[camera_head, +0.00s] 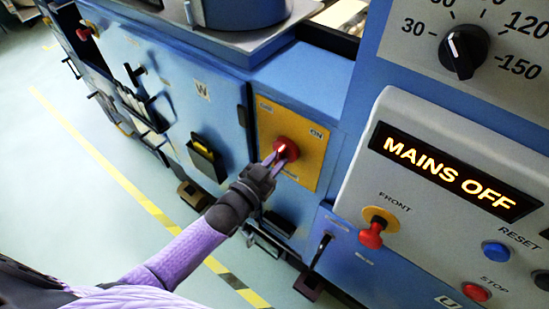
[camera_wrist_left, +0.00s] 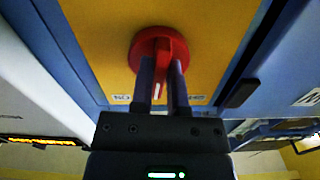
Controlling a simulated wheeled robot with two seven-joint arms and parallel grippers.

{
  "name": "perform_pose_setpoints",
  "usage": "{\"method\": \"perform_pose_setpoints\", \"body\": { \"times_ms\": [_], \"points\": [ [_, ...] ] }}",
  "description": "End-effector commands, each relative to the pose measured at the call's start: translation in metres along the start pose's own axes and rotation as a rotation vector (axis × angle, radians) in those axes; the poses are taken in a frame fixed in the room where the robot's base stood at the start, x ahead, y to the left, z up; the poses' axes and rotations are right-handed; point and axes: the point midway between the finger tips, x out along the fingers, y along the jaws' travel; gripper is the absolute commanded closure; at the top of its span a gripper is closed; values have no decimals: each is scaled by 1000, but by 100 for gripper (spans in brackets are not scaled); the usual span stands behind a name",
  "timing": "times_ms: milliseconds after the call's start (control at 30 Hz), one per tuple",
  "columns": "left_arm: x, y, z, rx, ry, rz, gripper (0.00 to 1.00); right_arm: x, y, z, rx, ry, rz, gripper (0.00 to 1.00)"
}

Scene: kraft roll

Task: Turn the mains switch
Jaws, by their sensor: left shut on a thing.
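The mains switch is a red rotary knob (camera_head: 286,148) on a yellow plate (camera_head: 311,168) on the blue machine. In the left wrist view the red knob (camera_wrist_left: 158,45) sits on the yellow plate (camera_wrist_left: 100,45), with a white mark on its grip bar. My left gripper (camera_head: 272,160) is at the knob. In the left wrist view its two fingers (camera_wrist_left: 163,75) are on either side of the grip bar, shut on it. The fingers cover part of the knob. A lit display (camera_head: 445,172) reads MAINS OFF. My right gripper is not in view.
A control panel at the right has a red-and-yellow FRONT button (camera_head: 372,234), a blue RESET button (camera_head: 496,251) and a red STOP button (camera_head: 476,292). A black dial (camera_head: 464,52) is above. The floor at the left is clear, with a yellow line (camera_head: 110,165).

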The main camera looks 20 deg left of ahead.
Motion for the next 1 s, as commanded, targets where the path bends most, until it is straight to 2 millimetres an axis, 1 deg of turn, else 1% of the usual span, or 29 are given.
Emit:
{"method": "perform_pose_setpoints", "body": {
  "times_ms": [600,800,1000],
  "points": [
    [0,4,0,-571,-2,0,100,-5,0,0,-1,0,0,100],
    [0,4,-1,-721,-2,0,100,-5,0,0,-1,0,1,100],
    [0,5,-2,-830,-1,0,100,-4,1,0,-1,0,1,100]
  ]
}}
